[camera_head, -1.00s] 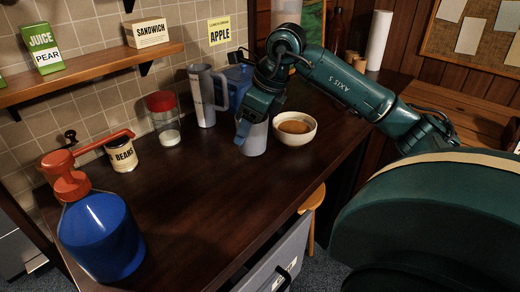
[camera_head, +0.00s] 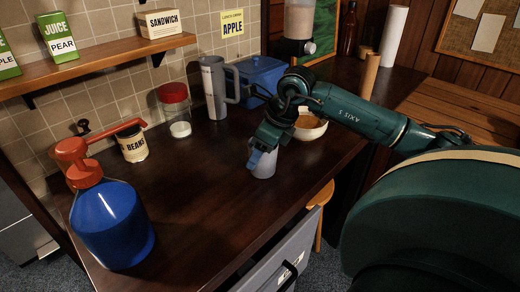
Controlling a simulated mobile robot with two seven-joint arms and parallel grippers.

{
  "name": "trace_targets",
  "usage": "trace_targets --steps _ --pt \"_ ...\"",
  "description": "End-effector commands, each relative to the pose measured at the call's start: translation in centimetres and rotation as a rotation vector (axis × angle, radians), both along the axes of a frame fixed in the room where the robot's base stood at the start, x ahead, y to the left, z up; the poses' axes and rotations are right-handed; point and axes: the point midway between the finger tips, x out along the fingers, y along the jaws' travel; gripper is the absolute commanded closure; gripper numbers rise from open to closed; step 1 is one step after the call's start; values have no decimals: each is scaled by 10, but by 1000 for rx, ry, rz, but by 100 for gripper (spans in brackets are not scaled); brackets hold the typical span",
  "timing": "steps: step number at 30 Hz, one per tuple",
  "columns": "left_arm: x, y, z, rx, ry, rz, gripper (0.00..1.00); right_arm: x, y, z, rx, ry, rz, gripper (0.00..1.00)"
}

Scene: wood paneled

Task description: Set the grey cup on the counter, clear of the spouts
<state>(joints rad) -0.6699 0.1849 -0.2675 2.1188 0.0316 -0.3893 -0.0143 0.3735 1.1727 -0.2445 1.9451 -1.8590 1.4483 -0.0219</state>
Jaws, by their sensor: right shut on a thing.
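The grey cup (camera_head: 264,166) is upright at the front middle of the wooden counter (camera_head: 200,185), in front and to the left of a bowl. My right gripper (camera_head: 262,146) is shut on the cup from above and hides its upper part. I cannot tell whether the cup's base touches the counter. The blue pump bottle (camera_head: 112,225) at the left has an orange spout (camera_head: 118,131), well away from the cup. A dispenser (camera_head: 298,25) stands at the back; its spout is not clear. My left gripper is not in view.
A grey tall mug (camera_head: 214,88), a blue box (camera_head: 262,75), a red-lidded jar (camera_head: 175,105) and a beans can (camera_head: 132,144) line the wall. The cream bowl (camera_head: 310,127) is partly behind my arm. The counter left of the cup is clear.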

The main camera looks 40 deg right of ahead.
Motion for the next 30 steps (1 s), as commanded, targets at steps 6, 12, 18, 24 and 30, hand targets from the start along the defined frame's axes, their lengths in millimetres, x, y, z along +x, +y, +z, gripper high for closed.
trace_targets --steps 6,12,18,24,30 --pt "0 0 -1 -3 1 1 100 0 0 -1 0 0 0 25" --pt "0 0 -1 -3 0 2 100 0 0 -1 0 0 0 18" --pt "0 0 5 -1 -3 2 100 0 0 3 0 0 0 18" --pt "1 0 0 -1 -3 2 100 -10 -7 30 -5 -4 0 18" --pt "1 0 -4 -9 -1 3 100 -25 -15 71 -4 -3 -2 18"
